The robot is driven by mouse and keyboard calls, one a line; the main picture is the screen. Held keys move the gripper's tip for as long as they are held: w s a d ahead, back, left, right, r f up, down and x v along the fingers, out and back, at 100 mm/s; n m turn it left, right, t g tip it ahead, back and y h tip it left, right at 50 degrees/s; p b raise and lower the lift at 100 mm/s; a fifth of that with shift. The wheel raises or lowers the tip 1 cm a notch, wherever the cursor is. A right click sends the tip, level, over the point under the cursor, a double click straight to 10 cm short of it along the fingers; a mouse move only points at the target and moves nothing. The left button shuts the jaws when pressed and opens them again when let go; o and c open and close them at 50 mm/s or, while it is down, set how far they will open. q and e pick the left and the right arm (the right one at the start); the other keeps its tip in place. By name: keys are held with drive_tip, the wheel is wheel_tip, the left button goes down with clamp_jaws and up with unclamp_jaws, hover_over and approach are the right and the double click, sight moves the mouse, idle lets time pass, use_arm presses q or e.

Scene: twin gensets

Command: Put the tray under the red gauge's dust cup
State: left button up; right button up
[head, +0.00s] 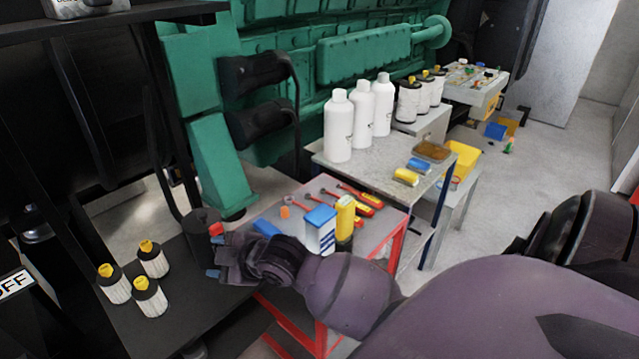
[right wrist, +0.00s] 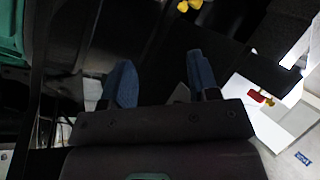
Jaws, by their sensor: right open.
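My left gripper is not in view.
White filters with yellow caps (head: 147,258) stand on the black bench (head: 185,290). The cart (head: 262,213) holds red-handled tools, a blue-and-white box (head: 320,230) and a yellow bottle (head: 345,215). White bottles (head: 361,110) stand on the grey table (head: 350,172). A green engine (head: 290,60) is behind.

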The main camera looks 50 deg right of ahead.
drive_tip(key=s+d+f+m+h, duration=0.2)
drive_tip(key=s+f+m, duration=0.3)
drive_tip(key=s+f, duration=0.4)
drive_tip(key=s+d+f+m+h, duration=0.2)
drive_tip(key=s+d+f+m, duration=0.2)
drive_tip(key=s+f, duration=0.5)
drive_tip(key=s+m, duration=0.2)
drive_tip(key=shift+s+d+f+g, duration=0.3)
drive_tip(key=shift+s+f, duration=0.1)
drive_tip(key=shift+w+f+b, duration=0.2)
drive_tip(key=shift+b, duration=0.25)
